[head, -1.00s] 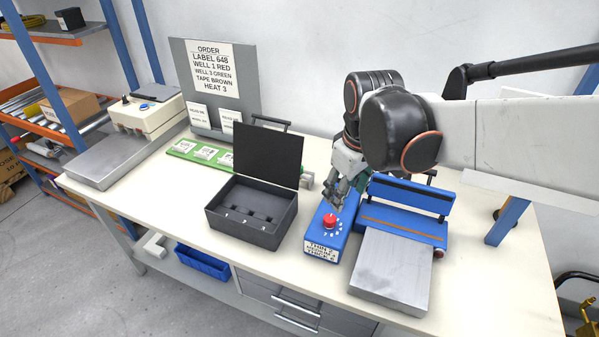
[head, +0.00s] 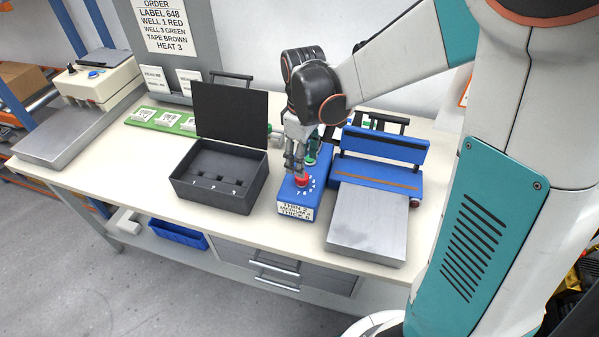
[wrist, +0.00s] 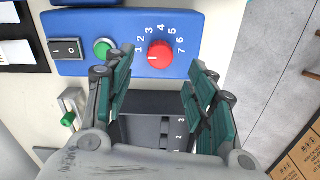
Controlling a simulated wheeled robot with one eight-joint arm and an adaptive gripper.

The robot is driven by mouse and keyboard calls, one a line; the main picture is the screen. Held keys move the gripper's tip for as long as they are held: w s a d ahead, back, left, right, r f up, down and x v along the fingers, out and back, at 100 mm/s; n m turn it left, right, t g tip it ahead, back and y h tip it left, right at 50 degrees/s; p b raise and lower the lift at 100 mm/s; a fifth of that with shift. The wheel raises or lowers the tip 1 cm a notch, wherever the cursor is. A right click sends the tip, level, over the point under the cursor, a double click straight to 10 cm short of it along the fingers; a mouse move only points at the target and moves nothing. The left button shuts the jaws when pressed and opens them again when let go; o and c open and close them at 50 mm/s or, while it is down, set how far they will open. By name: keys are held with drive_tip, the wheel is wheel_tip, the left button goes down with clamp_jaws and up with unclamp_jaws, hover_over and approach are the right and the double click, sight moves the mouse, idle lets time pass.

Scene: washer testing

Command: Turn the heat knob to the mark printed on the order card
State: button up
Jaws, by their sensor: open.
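The red heat knob (head: 302,180) sits on top of a blue control box (head: 291,199). In the wrist view the knob (wrist: 160,54) has numbers 1 to 7 around it. Its short white line points left, a little below the 1. My gripper (head: 296,168) is just above the knob in the head view. In the wrist view my gripper (wrist: 160,60) is open, with one finger on each side of the knob; I cannot tell whether either touches it. The order card (head: 165,26) on the grey board reads HEAT 3.
An open black case (head: 216,192) stands left of the control box. A blue sealer with a metal plate (head: 368,222) stands close on its right. The control box also carries a green button (wrist: 102,47) and a black switch (wrist: 67,48). A green strip (head: 150,118) lies behind left.

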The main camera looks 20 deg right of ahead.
wheel_tip(320, 180, down, 6)
drive_tip(key=shift+f+b, duration=0.15)
drive_tip(key=shift+b, duration=0.8)
drive_tip(key=c, duration=1.1)
